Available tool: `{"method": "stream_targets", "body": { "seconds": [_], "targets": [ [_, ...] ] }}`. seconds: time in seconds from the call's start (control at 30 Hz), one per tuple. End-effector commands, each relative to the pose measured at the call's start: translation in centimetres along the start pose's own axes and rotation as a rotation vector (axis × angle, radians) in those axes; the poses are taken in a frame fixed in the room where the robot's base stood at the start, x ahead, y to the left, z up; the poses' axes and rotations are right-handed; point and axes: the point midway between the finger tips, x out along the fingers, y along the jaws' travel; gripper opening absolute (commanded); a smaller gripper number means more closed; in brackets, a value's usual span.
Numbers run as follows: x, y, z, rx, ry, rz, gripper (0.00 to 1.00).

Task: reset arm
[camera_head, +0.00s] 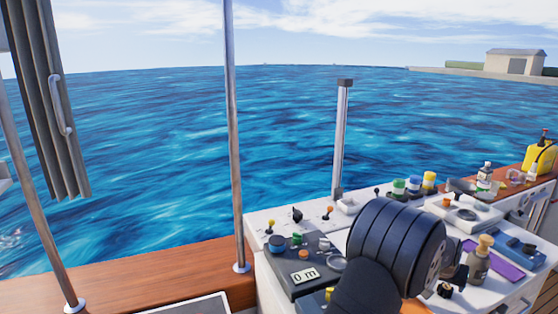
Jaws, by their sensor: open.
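My arm rises from the bottom edge as a dark, curved link and a large black ribbed joint (395,243), in front of the white console (345,243). A small dark part (455,277) shows just right of the joint; I cannot tell whether it belongs to my arm. I cannot make out my gripper's fingers. The joint hides the middle of the console.
A dark panel (300,252) with a "0 m" display lies left of the joint. Colored-lid jars (413,185) and a yellow container (539,156) stand behind. Metal poles (233,140) rise at left.

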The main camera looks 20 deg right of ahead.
Motion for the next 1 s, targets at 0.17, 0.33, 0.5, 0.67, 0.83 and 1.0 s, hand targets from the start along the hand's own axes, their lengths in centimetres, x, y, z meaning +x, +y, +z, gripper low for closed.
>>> {"method": "stream_targets", "body": {
  "seconds": [0.17, 0.33, 0.5, 0.67, 0.83, 1.0],
  "targets": [
    [2.7, 0.0, 0.0, 0.000, 0.000, 0.000, 0.65],
    [1.3, 0.2, -0.8, 0.000, 0.003, 0.001, 0.65],
    [0.7, 0.3, -1.1, -0.001, 0.001, 0.000, 0.65],
    [0.7, 0.3, -1.2, -0.001, 0.000, 0.000, 0.65],
    [0.8, 0.3, -1.1, 0.000, 0.000, 0.000, 0.65],
    [1.9, 0.1, -0.4, 0.000, -0.002, 0.000, 0.65]
  ]
}}
